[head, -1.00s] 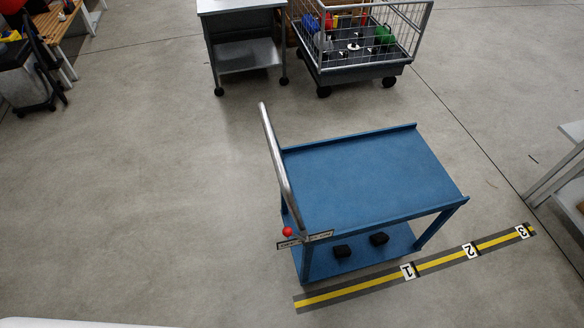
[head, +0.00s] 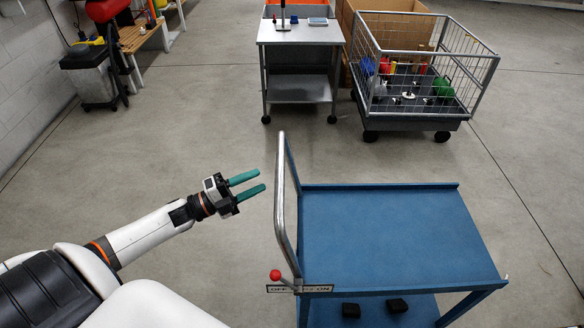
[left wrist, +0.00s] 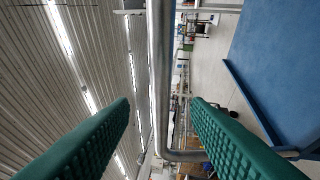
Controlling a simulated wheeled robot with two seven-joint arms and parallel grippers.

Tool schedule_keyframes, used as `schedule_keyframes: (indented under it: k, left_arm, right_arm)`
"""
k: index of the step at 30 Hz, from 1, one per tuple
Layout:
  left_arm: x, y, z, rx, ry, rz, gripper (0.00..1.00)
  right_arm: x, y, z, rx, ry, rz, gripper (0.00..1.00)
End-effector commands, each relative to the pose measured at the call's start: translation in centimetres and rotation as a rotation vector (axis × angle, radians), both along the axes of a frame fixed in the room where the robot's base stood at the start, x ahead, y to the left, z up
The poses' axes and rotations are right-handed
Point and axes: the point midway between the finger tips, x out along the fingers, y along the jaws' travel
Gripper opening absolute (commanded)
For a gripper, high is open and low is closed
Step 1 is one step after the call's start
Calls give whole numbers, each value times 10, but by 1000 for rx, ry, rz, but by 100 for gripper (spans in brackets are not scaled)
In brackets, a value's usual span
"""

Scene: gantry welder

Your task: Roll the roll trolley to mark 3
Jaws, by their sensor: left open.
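The blue roll trolley (head: 395,232) stands at the right in the head view, with a bent metal push handle (head: 280,205) on its left end. A lever with a red knob (head: 275,274) sits by a label plate at the handle's foot. My left gripper (head: 263,182) is open and empty, its teal fingers pointing at the handle from a short distance to the left. In the left wrist view the handle bar (left wrist: 160,80) runs upright between the two fingers (left wrist: 160,102), seemingly beyond their tips. The floor strip with its marks is out of view now.
A grey wheeled table (head: 300,35) and a wire-cage cart (head: 420,115) stand behind the trolley. A bench (head: 150,35) and a grey bin (head: 88,75) are at the far left. Two black blocks (head: 397,306) lie on the trolley's lower shelf. Floor between is clear.

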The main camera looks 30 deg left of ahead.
Motion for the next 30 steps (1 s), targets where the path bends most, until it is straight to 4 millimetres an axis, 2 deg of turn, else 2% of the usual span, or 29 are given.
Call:
schedule_keyframes:
  k: [4, 12, 18, 26, 30]
  left_arm:
    - [27, -18, 10, -4, -3, 1, 43]
    - [63, -44, 16, -3, 0, 4, 43]
    - [74, -52, 17, -3, 2, 3, 43]
    - [74, -53, 16, -2, 3, 3, 43]
    - [74, -52, 16, -2, 3, 3, 24]
  right_arm:
    - [-2, 8, 8, 10, 2, -1, 0]
    - [-2, 2, 15, 3, 2, 1, 0]
    - [-1, -1, 17, -2, 2, 2, 0]
    - [-1, -3, 17, -3, 1, 1, 0]
    - [-1, -3, 17, -3, 1, 0, 0]
